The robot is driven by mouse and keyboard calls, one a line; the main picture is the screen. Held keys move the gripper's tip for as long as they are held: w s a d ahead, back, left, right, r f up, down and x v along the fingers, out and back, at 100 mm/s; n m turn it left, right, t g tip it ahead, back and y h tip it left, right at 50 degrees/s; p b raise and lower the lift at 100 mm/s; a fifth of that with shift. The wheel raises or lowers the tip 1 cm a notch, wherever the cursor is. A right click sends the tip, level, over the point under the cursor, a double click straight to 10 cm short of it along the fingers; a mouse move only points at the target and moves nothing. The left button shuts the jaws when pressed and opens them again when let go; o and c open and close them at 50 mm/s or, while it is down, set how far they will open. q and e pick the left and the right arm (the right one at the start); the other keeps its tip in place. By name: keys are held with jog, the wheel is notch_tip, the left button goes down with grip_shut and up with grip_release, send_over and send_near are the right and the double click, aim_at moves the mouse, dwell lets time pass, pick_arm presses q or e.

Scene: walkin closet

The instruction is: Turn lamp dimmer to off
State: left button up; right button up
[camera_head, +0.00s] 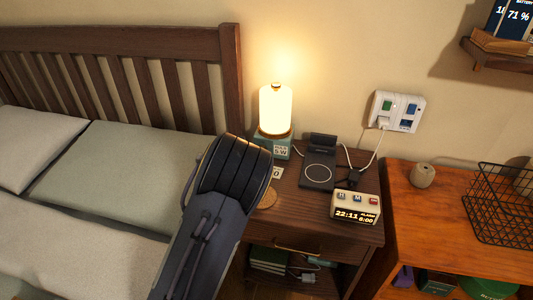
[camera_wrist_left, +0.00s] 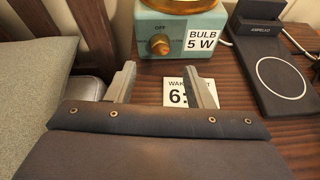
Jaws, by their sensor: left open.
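The lit lamp (camera_head: 275,110) stands at the back of the wooden nightstand, with a glowing white shade and a teal base (camera_wrist_left: 205,22). In the left wrist view the base carries a brass dimmer knob (camera_wrist_left: 160,45), with the word OFF above it and a "BULB 5 W" label to its right. My left gripper (camera_wrist_left: 163,85) is open and empty, its fingers apart and short of the knob, which shows between and beyond them. In the head view my left arm hides its fingers and the knob. My right gripper is not in view.
A printed card (camera_wrist_left: 180,94) lies between the fingers. A wireless charger (camera_head: 318,172) and an alarm clock (camera_head: 355,207) stand right of the lamp. The bed (camera_head: 125,165) is at left. A wall outlet (camera_head: 397,110) with cables is behind.

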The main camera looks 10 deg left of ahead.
pick_arm(q)
jog(key=x, duration=0.7)
jog(key=shift+w+f, duration=0.1)
jog(key=shift+f, duration=0.05)
jog(key=shift+c, duration=0.2)
jog(key=c, duration=0.9)
jog(key=shift+c, duration=0.2)
jog(key=shift+a+f+n+h+b, duration=0.15)
jog(key=shift+n+h+b, duration=0.45)
jog(key=shift+n+b, duration=0.4)
jog(key=shift+n+t+h+b, duration=0.3)
jog(key=shift+n+h+b, duration=0.7)
jog(key=shift+n+b, duration=0.45)
